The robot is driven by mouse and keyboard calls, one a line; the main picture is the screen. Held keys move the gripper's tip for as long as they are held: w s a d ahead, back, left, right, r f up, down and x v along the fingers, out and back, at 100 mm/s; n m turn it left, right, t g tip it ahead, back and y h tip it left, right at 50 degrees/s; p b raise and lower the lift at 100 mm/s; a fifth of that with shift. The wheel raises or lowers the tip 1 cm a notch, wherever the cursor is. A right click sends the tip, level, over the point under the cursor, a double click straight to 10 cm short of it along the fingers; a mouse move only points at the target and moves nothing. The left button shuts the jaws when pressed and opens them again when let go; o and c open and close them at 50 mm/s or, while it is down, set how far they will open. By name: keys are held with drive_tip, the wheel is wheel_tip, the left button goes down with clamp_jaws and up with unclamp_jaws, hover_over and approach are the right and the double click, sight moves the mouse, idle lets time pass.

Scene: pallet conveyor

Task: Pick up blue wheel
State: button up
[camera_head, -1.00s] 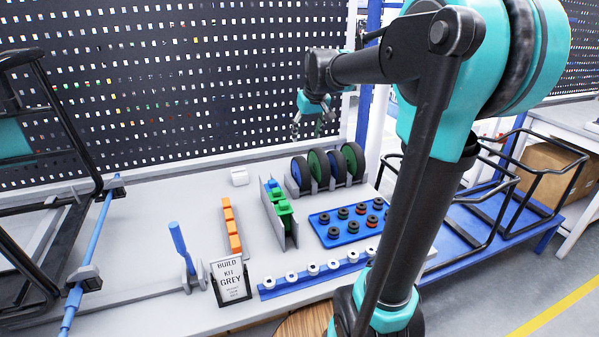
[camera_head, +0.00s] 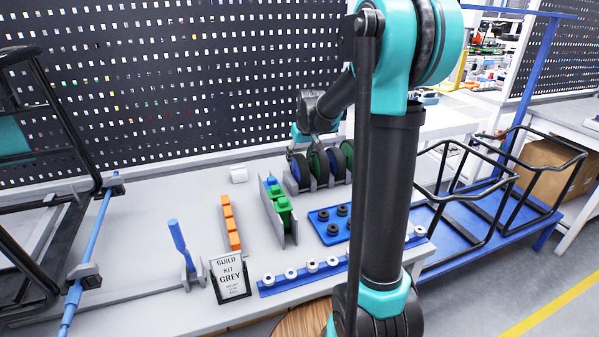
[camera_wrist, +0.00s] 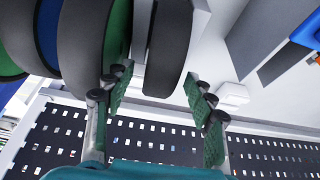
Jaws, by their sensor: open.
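The wheels stand upright in a grey rack on the bench. The leftmost blue wheel (camera_head: 300,171) shows in the head view just below my gripper (camera_head: 293,152). A second blue wheel (camera_head: 337,163) stands further right in the rack. In the wrist view, my open gripper (camera_wrist: 160,103) has its green-padded fingers on either side of the end wheel (camera_wrist: 166,50). Only that wheel's black tread shows clearly; its coloured face is hidden. The left finger is closer to the wheel than the right one. I cannot tell whether either finger touches it.
A green wheel (camera_head: 318,161) stands right beside the end wheel, close to my left finger in the wrist view. A grey holder with green and blue parts (camera_head: 279,205) is in front. A small white block (camera_head: 239,174) lies left. The perforated panel (camera_head: 180,80) rises close behind.

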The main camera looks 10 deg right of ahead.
drive_tip(key=shift+x, duration=0.8)
clamp_jaws()
